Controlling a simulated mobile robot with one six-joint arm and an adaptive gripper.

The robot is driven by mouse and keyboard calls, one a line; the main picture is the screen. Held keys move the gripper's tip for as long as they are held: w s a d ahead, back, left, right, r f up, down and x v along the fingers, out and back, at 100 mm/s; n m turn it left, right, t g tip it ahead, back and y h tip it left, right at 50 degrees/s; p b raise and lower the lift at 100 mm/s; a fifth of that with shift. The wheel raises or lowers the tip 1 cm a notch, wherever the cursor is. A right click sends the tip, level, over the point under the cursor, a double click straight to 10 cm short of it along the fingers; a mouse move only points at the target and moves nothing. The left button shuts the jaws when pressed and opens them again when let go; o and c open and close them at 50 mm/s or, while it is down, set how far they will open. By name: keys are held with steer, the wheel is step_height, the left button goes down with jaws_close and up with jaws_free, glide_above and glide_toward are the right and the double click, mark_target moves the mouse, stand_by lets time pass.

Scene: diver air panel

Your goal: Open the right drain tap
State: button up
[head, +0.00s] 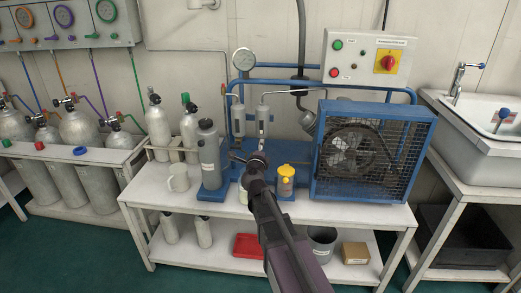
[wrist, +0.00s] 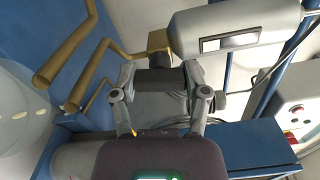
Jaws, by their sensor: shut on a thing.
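Two grey separator cylinders hang on the blue panel in the head view, the left one (head: 238,118) and the right one (head: 263,120). In the wrist view a grey cylinder with a sight window (wrist: 232,42) fills the upper right. A brass fitting (wrist: 158,41) sits at its end, with a brass pipe running left. A dark tap handle (wrist: 160,80), apparently the right drain tap, lies just beside this fitting. My gripper (head: 257,160) is below the right separator and shut on the handle; it also shows in the wrist view (wrist: 160,75). The tap's valve position cannot be told.
A grey bottle (head: 209,155) and a white mug (head: 178,178) stand left of my gripper. A yellow-capped jar (head: 286,182) stands close on its right, before the caged fan unit (head: 370,150). Brass pipes (wrist: 68,67) run along the left of the wrist view.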

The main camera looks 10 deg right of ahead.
stand_by(0.3)
steer(key=o, duration=1.2)
steer(key=shift+c, duration=0.2)
steer(key=v, duration=1.2)
